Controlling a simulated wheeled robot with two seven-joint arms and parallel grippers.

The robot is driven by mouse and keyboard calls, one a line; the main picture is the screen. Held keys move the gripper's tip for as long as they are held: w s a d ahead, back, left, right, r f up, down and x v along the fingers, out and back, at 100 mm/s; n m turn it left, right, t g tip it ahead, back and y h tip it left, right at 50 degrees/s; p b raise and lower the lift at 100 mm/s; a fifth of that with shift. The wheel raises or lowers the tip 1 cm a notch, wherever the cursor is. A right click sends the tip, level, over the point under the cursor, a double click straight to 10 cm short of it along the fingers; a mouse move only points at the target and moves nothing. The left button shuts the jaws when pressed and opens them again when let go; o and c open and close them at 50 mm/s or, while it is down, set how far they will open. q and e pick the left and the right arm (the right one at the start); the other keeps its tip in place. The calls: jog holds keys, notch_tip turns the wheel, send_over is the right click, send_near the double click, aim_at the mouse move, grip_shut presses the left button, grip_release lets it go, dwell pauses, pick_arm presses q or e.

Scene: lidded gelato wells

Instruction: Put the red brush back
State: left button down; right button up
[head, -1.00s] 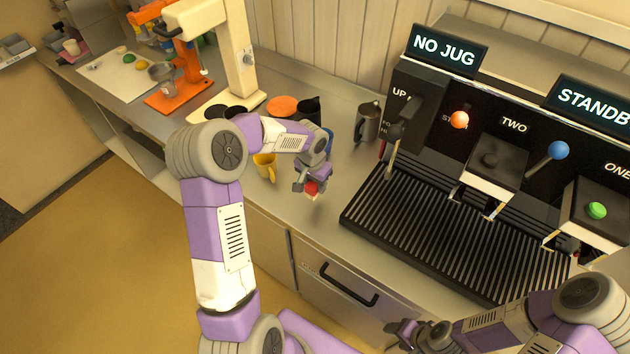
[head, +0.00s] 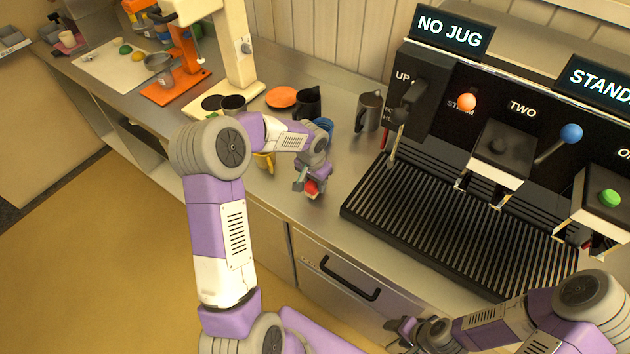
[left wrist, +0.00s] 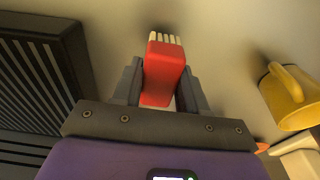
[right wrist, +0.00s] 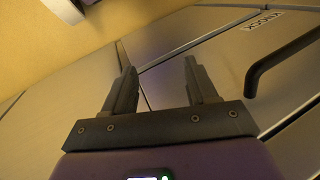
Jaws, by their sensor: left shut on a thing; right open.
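The red brush (left wrist: 163,72) has a red body and pale bristles. In the left wrist view it lies between the two fingers of my left gripper (left wrist: 160,88), which is shut on it, with the bristles pointing away from the wrist. In the head view my left gripper (head: 306,186) holds the brush (head: 311,188) over the steel counter, left of the drip tray. Whether the bristles touch the counter I cannot tell. My right gripper (right wrist: 162,85) is open and empty in front of the cabinet; it also shows low in the head view (head: 392,325).
The coffee machine's ribbed drip tray (head: 440,230) is right of the brush. A yellow cup (left wrist: 290,98), a steel jug (head: 368,112), a black jug (head: 307,102) and an orange disc (head: 282,97) stand nearby. A cabinet handle (head: 348,280) juts out below the counter.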

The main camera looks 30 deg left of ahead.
aim_at(313, 184)
pick_arm(q)
jog(key=shift+f+b, duration=0.8)
jog(key=shift+f, duration=0.2)
jog(key=c, duration=0.9)
grip_release()
jog(key=shift+o, duration=0.2)
jog(key=o, duration=0.5)
jog(key=shift+r, duration=0.1)
jog(key=shift+s+r+p, duration=0.25)
jog(key=shift+r+p, duration=1.15)
jog(key=shift+r, duration=0.6)
jog(key=shift+s+r+p, duration=0.2)
jog(key=shift+r+p, duration=1.15)
jog(key=shift+r, duration=0.6)
jog(key=shift+s+f, duration=0.1)
